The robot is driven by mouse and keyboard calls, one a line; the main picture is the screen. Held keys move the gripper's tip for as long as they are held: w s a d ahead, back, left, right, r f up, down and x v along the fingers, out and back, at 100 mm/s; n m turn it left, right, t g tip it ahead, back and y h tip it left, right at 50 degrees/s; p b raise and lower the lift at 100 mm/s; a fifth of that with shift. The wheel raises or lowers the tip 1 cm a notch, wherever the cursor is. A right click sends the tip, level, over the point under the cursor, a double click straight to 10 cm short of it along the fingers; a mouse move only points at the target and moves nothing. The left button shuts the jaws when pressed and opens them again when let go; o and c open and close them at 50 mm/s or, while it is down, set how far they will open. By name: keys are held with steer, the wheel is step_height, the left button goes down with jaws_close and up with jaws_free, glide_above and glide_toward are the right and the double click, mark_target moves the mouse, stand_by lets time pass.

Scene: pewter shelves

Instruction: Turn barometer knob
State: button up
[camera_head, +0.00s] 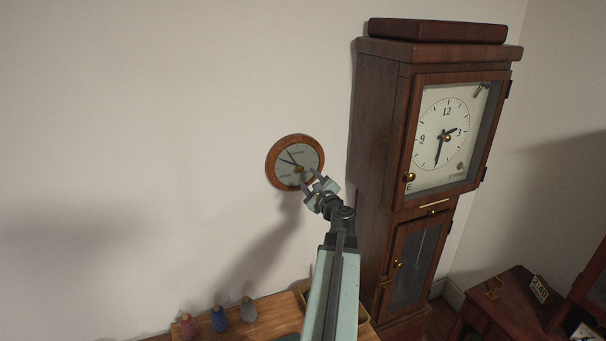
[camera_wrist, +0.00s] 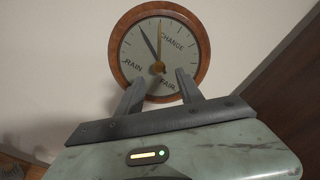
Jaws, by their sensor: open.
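The barometer (camera_head: 285,170) is a round dial with a wooden rim, hung on the wall left of the tall clock. My gripper (camera_head: 310,178) is at the dial's lower right side. In the wrist view my gripper (camera_wrist: 158,88) has its two fingers apart, one on each side just below the knob, with nothing between them. I cannot tell whether the fingertips touch the dial.
A tall wooden clock (camera_head: 378,130) stands close to the right of my arm. Below, a wooden surface (camera_head: 268,328) holds a pink (camera_head: 187,326), a blue (camera_head: 219,319) and a grey (camera_head: 248,310) small object. A low red-brown table (camera_head: 500,300) stands at the lower right. The wall left of the barometer is bare.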

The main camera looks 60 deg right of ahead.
mark_target(302, 170)
steer(key=x, duration=0.5)
steer(key=shift+w+d, duration=0.1)
steer(key=shift+w, duration=0.1)
jaws_close()
steer(key=shift+n, duration=2.9)
jaws_free()
